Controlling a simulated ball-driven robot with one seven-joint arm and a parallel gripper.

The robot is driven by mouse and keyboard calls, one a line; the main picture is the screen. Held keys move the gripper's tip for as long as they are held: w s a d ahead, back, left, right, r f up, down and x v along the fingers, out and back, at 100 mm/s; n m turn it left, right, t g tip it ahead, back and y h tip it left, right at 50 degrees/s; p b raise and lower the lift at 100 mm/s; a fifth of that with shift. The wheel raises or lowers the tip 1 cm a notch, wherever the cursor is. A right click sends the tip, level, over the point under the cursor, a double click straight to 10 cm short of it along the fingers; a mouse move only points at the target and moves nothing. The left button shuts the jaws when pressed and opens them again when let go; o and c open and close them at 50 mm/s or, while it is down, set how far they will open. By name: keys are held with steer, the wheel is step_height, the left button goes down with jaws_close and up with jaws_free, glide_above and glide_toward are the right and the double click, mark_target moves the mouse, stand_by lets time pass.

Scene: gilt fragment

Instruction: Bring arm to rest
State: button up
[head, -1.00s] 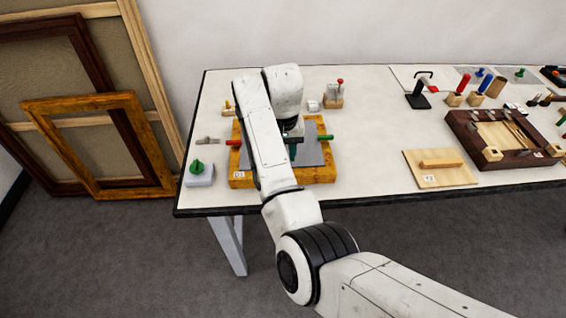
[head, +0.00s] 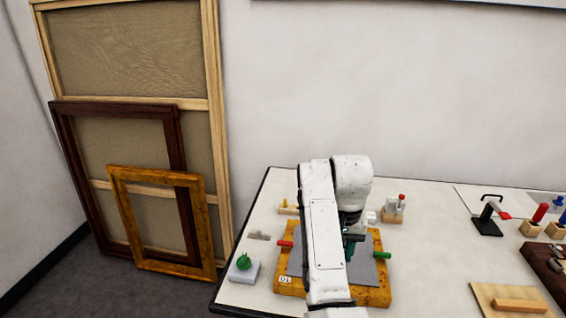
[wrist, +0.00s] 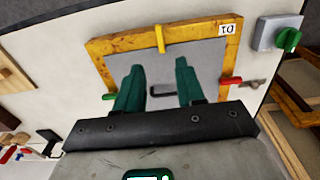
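My arm (head: 322,225) reaches over the left part of the white table (head: 430,230). My gripper (wrist: 155,85) shows in the wrist view with two green fingers spread apart and nothing between them. It is above a grey plate (wrist: 200,60) set in a gilt wooden frame (wrist: 125,40) labelled 01. A dark handle-like bar (wrist: 163,91) shows on the plate between the fingers. In the head view the gilt frame (head: 375,296) lies flat on the table, and my arm hides its middle.
A green knob on a grey block (head: 244,267) is left of the gilt frame. Red (head: 285,244) and green (head: 382,255) handles sit at its sides. A small block with a red-tipped pin (head: 394,209) stands behind. Large frames (head: 160,220) lean on the wall at left.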

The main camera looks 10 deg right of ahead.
steer(key=s+d+f+h, duration=0.1)
steer(key=s+d+f, duration=0.4)
steer(key=s+f, duration=0.25)
steer(key=s+d+f, duration=0.5)
steer(key=s+f, duration=0.2)
steer(key=s, duration=0.2)
steer(key=s+a+f+n+b, duration=0.1)
steer(key=s+f, duration=0.1)
steer(key=s, duration=0.9)
steer(key=s+a+f+n+t, duration=0.1)
steer(key=s+f, duration=0.1)
steer(key=s, duration=0.9)
steer(key=shift+s+a+n+y+b, duration=0.25)
steer(key=shift+s+n+y+b, duration=0.05)
steer(key=shift+s+y+b, duration=0.1)
